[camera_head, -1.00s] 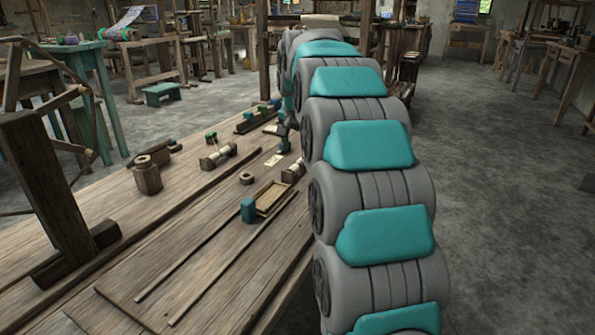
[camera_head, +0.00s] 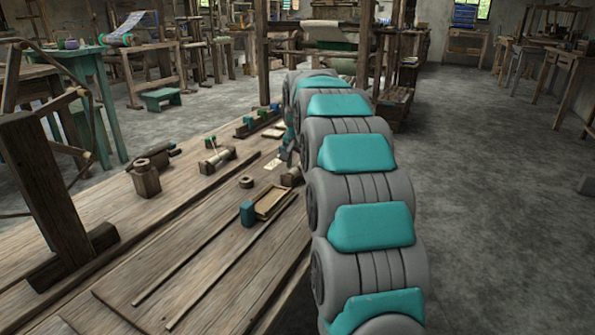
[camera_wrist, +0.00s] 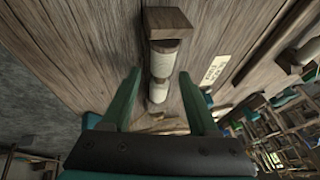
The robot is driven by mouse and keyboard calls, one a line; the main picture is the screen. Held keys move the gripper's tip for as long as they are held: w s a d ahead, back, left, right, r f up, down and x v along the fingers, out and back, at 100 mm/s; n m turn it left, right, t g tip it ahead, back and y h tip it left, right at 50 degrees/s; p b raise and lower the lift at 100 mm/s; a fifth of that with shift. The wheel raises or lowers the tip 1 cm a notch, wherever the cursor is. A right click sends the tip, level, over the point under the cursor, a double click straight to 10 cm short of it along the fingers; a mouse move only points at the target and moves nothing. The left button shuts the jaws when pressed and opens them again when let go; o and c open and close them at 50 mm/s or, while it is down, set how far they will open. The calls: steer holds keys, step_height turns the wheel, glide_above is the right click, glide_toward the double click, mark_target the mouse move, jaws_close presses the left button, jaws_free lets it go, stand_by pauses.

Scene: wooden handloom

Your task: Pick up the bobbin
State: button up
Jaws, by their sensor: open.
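A pale, roller-like bobbin (camera_wrist: 163,58) with a wooden block (camera_wrist: 168,22) at its far end shows in the wrist view, between the fingers of my gripper (camera_wrist: 159,75). The gripper's two green fingers are apart, one on each side of it; I cannot tell whether they touch it. In the head view my gripper (camera_head: 288,148) is at the table's right side, mostly hidden by my arm. A pale piece with a wooden end (camera_head: 291,177) sits just below it, partly hidden. A similar pale roller on a wooden holder (camera_head: 217,160) lies further left.
The wooden table (camera_head: 190,235) also holds a shallow tray (camera_head: 272,203) with a teal block (camera_head: 248,213), a wooden ring (camera_head: 246,181), a wooden post (camera_head: 145,180) and long thin rods. A paper label (camera_wrist: 215,69) lies right of the bobbin.

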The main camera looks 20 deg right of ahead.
steer(key=shift+c, duration=0.3)
jaws_close()
stand_by(0.3)
